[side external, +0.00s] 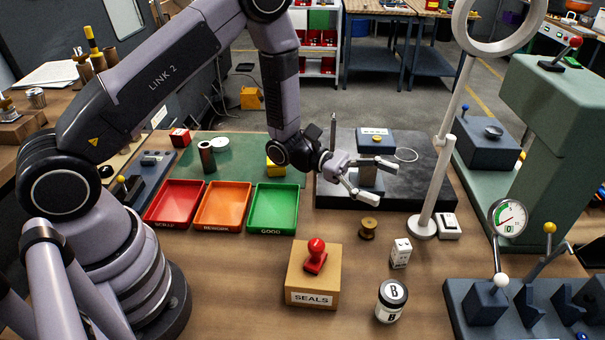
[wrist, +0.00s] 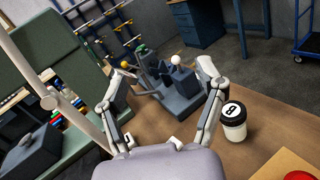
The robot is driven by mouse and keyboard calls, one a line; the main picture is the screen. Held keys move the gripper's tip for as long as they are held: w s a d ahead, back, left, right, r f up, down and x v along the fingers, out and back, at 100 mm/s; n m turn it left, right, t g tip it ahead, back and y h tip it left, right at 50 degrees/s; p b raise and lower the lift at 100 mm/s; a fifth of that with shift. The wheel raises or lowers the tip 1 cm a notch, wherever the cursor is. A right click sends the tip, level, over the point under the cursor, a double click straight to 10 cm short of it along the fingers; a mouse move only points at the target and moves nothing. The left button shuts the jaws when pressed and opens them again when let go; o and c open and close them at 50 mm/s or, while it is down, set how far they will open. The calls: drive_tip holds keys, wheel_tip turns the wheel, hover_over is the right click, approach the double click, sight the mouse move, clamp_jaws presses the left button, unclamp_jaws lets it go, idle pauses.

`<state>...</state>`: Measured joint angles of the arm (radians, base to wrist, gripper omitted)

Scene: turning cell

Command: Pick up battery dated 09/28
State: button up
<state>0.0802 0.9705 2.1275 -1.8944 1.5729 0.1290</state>
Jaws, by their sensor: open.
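My gripper (side external: 384,182) is open and empty, held above the bench in front of the dark plate; its two spread fingers also show in the wrist view (wrist: 165,80). I cannot read a 09/28 date on anything, and no item is clearly a battery. A small white block with dark marks (side external: 400,253) stands upright on the wood, below and right of my gripper. A white item with a dark top (side external: 448,226) lies beside the ring stand's foot. The block is not clear in the wrist view.
The ring stand (side external: 433,185) rises right of my gripper. Red, orange and green trays (side external: 272,228) lie left. A gauge fixture (side external: 530,310) is front right.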

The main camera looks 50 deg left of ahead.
wheel_tip(320, 180, down, 10)
drive_tip(key=w+a+f+n+t+y, duration=0.1)
drive_tip(key=w+a+n+t+y, duration=0.15)
drive_tip(key=n+t, duration=0.3)
approach(395, 245)
drive_tip(key=x, duration=0.4)
drive_tip(key=shift+f, duration=0.15)
drive_tip(key=shift+w+d, duration=0.4)
drive_tip(key=shift+d, duration=0.2)
drive_tip(key=shift+x, duration=3.1)
clamp_jaws()
